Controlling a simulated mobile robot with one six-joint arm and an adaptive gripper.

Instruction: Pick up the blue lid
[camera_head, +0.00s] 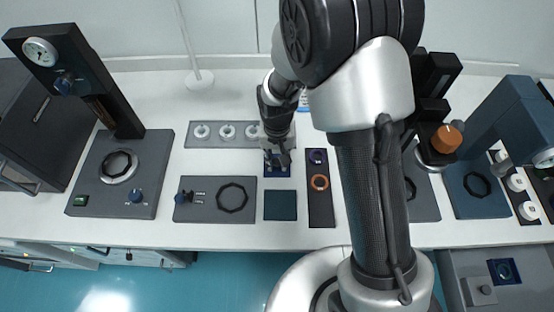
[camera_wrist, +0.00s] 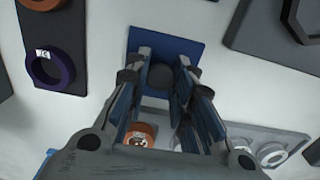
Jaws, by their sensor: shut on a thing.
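The blue lid (camera_wrist: 165,42) is a flat dark blue square with a dark round knob (camera_wrist: 160,76) on it, at the top middle of the wrist view. My gripper (camera_wrist: 161,66) has its fingers on either side of the knob and is shut on it. In the head view my gripper (camera_head: 277,160) points down at the blue square (camera_head: 284,173), partly covering it. I cannot tell whether the lid rests on the table or is slightly raised.
A dark teal square (camera_head: 280,206) lies just in front. A dark strip with purple and orange rings (camera_head: 320,208) is close on the right. A grey rack with white rings (camera_head: 214,143) is behind left. A grey panel with a black ring (camera_head: 210,212) lies left.

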